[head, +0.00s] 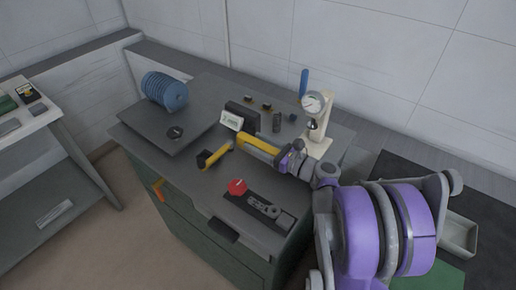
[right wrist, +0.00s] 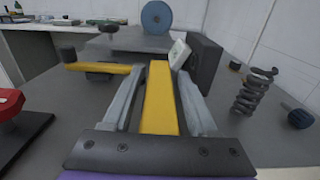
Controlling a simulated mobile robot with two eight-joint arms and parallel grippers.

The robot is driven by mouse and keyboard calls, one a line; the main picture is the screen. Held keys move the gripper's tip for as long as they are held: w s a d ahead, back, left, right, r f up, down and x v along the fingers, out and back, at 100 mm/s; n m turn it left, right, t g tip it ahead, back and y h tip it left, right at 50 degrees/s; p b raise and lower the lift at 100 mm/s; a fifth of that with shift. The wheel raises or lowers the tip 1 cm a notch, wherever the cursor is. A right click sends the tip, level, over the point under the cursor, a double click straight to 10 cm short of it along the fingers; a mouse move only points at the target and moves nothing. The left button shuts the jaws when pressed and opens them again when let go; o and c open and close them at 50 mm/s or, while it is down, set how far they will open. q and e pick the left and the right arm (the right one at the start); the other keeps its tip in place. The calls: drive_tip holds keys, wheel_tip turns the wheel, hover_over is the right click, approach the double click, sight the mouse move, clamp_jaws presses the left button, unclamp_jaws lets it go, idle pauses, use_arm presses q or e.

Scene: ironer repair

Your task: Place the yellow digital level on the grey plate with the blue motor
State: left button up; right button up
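The yellow digital level (head: 258,143) is a long yellow bar in the middle of the bench. My right gripper (head: 285,157) has it lengthwise between its fingers, and appears shut on it. In the right wrist view, the level (right wrist: 160,98) runs forward from the palm between both fingers of the gripper (right wrist: 160,75). The grey plate (head: 142,136) is at the bench's left, with the ribbed blue motor (head: 164,91) at its back. The plate (right wrist: 125,44) and motor (right wrist: 157,17) are straight ahead in the wrist view. My left gripper is not seen.
A yellow-handled dark-headed tool (head: 216,155) lies between level and plate. A white display unit (head: 232,120) leans by a dark block (head: 243,110). A dial gauge stand (head: 317,120), a spring (head: 277,122) and a red knob unit (head: 237,187) stand nearby. The plate's front is bare around a dark disc (head: 175,132).

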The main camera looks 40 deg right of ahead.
clamp_jaws()
